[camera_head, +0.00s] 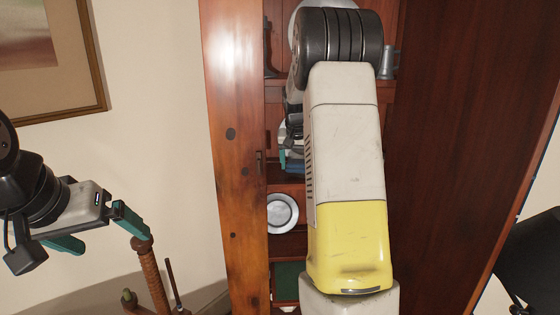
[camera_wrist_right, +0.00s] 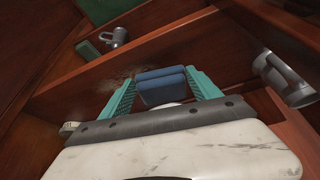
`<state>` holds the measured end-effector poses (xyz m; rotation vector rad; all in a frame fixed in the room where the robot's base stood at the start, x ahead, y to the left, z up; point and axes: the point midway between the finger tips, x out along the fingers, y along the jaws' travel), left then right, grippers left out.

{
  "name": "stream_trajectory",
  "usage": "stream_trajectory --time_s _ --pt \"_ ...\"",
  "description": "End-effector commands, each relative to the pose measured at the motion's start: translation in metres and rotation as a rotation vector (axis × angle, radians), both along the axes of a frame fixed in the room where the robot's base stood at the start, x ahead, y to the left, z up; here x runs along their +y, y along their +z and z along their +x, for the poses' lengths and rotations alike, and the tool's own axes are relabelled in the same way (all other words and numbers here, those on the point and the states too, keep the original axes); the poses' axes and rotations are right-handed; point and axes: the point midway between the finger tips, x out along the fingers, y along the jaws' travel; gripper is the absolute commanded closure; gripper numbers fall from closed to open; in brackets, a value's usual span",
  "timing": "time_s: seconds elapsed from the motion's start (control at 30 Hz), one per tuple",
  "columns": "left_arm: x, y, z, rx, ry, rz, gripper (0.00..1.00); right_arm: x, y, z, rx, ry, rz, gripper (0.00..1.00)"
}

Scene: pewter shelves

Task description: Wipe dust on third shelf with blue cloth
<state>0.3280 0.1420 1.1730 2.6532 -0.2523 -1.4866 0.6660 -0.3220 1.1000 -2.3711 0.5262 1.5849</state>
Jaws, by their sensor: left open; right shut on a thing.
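My right arm reaches into the wooden cabinet (camera_head: 232,170) and covers much of its inside in the head view. In the right wrist view my right gripper (camera_wrist_right: 160,75) is shut on the blue cloth (camera_wrist_right: 162,92), a folded pad between its teal fingers. The cloth is close to a wooden shelf (camera_wrist_right: 70,100); I cannot tell whether it touches. A rough greyish-brown dust patch (camera_wrist_right: 115,83) shows on the shelf just left of the cloth. In the head view my left gripper (camera_head: 98,232) is open and empty, outside the cabinet at the left.
A grey metal mug (camera_wrist_right: 285,80) stands right of the right gripper; another small mug (camera_wrist_right: 116,37) is farther off. A pewter plate (camera_head: 282,213) leans inside the cabinet lower down. A turned wooden post (camera_head: 152,275) is just below the left gripper. A framed picture (camera_head: 50,60) hangs at left.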

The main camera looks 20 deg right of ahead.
Motion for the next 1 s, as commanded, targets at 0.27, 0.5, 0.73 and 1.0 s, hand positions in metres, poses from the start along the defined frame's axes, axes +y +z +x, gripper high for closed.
stream_trajectory --time_s 0.27,0.5,0.73,1.0 --pt "0.000 0.000 0.000 0.000 0.000 0.000 0.06 0.000 0.000 0.000 0.000 0.000 0.000 0.74" --pt "0.000 0.000 0.000 0.000 0.000 0.000 0.06 0.000 -0.001 0.000 0.000 0.000 0.000 0.74" --pt "0.000 0.000 0.000 0.000 0.000 0.000 0.06 0.000 -0.005 0.000 -0.001 0.000 0.000 0.74" --pt "0.000 0.000 0.000 0.000 0.000 0.000 0.06 0.000 -0.011 0.000 0.000 0.000 0.000 0.74"
